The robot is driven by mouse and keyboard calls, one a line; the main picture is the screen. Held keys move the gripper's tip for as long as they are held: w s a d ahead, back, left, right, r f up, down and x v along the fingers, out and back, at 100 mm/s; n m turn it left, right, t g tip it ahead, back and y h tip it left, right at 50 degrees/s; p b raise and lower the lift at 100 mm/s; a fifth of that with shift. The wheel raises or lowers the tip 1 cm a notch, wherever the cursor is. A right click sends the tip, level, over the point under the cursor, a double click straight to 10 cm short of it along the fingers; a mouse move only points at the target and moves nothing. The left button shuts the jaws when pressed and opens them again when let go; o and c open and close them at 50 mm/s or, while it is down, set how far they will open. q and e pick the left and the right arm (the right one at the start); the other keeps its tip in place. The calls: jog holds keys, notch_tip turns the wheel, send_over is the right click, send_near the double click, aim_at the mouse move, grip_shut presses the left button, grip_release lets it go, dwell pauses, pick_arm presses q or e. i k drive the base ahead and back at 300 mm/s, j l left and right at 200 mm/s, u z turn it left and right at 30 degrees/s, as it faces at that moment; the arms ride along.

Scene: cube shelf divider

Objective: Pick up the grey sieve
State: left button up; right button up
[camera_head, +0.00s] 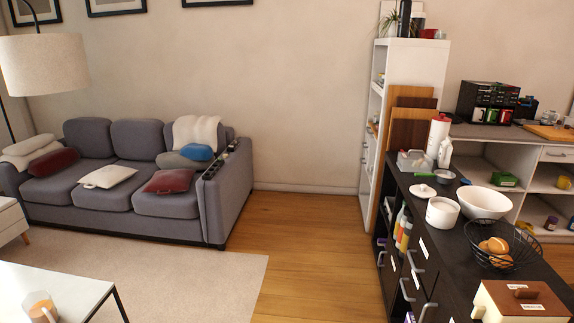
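I cannot make out a grey sieve for certain. A small round grey-green item (445,176) lies on the dark counter (399,180) behind the white bowl, too small to identify. A light grey box-like item (414,162) stands near the counter's far end. Neither of my grippers is in view.
The counter also holds a white bowl (486,203), a white pot (442,213), a black wire basket (503,259) with orange-brown food and a brown-topped box (521,304). A grey sofa (135,201) stands left. The wooden floor (315,240) between is clear.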

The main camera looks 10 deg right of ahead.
aim_at(435, 177)
jog(key=i+l+z, duration=0.2)
jog(key=i, duration=0.5)
jog(key=i+j+z, duration=0.2)
jog(key=i, duration=0.45)
jog(key=i+z, duration=0.25)
jog(key=i, duration=0.45)
jog(key=i+z, duration=0.35)
jog(key=i, duration=0.15)
jog(key=i+j+z, duration=0.1)
jog(key=i+z, duration=0.25)
jog(key=i, duration=0.15)
jog(key=i+j+z, duration=0.35)
jog(key=i+l, duration=0.1)
jog(key=i, duration=0.05)
